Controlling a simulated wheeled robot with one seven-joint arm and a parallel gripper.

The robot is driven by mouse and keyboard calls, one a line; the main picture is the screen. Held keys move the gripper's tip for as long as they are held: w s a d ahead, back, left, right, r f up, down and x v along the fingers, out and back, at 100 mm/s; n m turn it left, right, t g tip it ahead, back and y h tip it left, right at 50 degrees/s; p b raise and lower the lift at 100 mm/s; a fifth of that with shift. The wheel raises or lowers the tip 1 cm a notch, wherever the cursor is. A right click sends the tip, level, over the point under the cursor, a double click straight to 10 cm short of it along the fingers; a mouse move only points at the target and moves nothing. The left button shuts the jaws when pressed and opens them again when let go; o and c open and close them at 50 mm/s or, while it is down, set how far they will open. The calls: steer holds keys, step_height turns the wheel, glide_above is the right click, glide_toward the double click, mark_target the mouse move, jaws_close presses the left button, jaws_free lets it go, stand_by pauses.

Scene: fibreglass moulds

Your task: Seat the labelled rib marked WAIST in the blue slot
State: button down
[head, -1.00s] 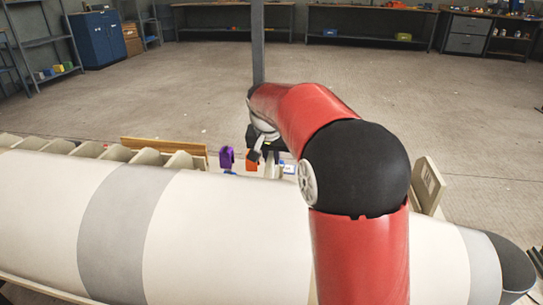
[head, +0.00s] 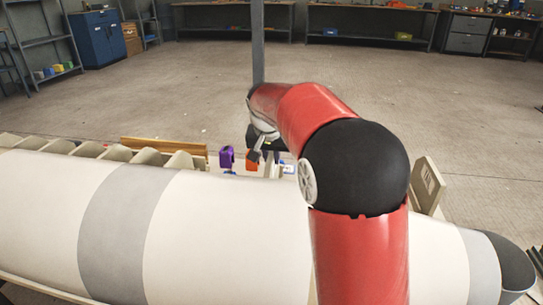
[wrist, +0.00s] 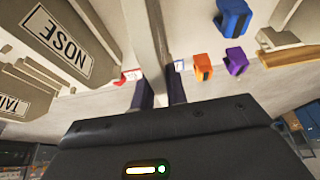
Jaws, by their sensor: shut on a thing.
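My gripper (wrist: 161,93) is shut on a pale upright rib (wrist: 158,35), seen nearly edge-on between the fingers in the wrist view. I cannot read a label on this rib, so I cannot confirm WAIST. A blue piece (wrist: 233,17) is to the upper right of the gripper, apart from it. An orange piece (wrist: 203,66) and a purple piece (wrist: 236,60) lie nearer on the right. I cannot tell whether the blue piece marks the slot. In the head view my red arm hides most of the gripper; the purple piece (head: 226,157) and orange piece (head: 252,160) show beside it.
The long pale mould (head: 215,235) fills the foreground of the head view. A labelled board (head: 428,183) stands to the right of my arm. The floor behind is open.

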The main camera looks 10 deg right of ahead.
steer(key=shift+f+b, duration=1.35)
steer(key=shift+f, duration=0.5)
steer(key=c, duration=1.3)
jaws_free()
steer(key=v, duration=0.8)
steer(key=shift+w+p, duration=0.1)
steer(key=shift+p, duration=0.25)
steer(key=shift+f, duration=0.1)
